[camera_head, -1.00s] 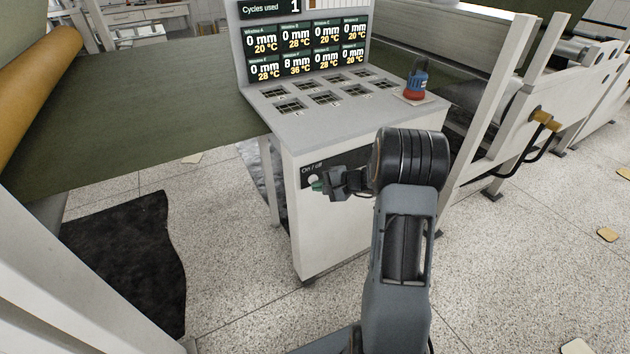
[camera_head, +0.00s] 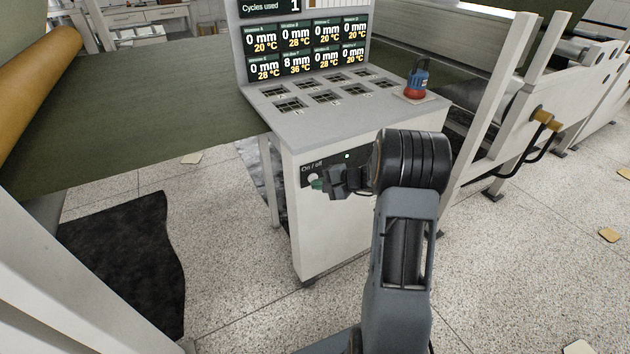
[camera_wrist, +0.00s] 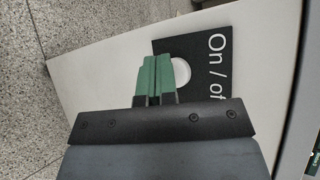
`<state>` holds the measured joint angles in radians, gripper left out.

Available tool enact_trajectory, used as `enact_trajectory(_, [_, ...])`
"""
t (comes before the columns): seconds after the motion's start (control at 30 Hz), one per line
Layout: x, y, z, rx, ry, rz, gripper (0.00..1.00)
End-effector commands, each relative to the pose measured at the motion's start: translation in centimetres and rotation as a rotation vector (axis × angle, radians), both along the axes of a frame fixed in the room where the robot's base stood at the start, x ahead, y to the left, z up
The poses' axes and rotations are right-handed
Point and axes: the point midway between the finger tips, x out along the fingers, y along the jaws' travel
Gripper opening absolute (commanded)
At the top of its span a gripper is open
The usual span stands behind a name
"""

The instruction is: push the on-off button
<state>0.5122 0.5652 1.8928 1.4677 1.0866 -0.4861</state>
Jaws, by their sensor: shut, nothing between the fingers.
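The on-off button (camera_wrist: 183,71) is a white disc on a black panel lettered "On / off" (camera_head: 307,167), on the front of a white cabinet. In the head view the button (camera_head: 312,178) shows only in part behind my fingertips. My gripper (camera_head: 319,185) is shut and empty, right at the button. In the wrist view its green fingertips (camera_wrist: 155,62) lie together over the button's left part. I cannot tell whether they touch it.
The white cabinet (camera_head: 330,240) carries several dark grilles on top, a display screen (camera_head: 310,45) behind them, and a red and blue object (camera_head: 416,82) at the right. A green sheet (camera_head: 140,110) lies left, machine frames (camera_head: 500,110) right. Speckled floor is open in front.

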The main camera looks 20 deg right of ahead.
Motion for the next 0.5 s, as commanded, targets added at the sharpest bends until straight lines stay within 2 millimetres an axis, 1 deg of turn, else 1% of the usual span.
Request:
enact_trajectory(0.33, [-0.3, -0.1, 0.0, 0.001, 0.001, 0.0, 0.0])
enact_trajectory(0.5, [-1.7, -0.3, -0.1, 0.0, 0.001, -0.003, 0.0])
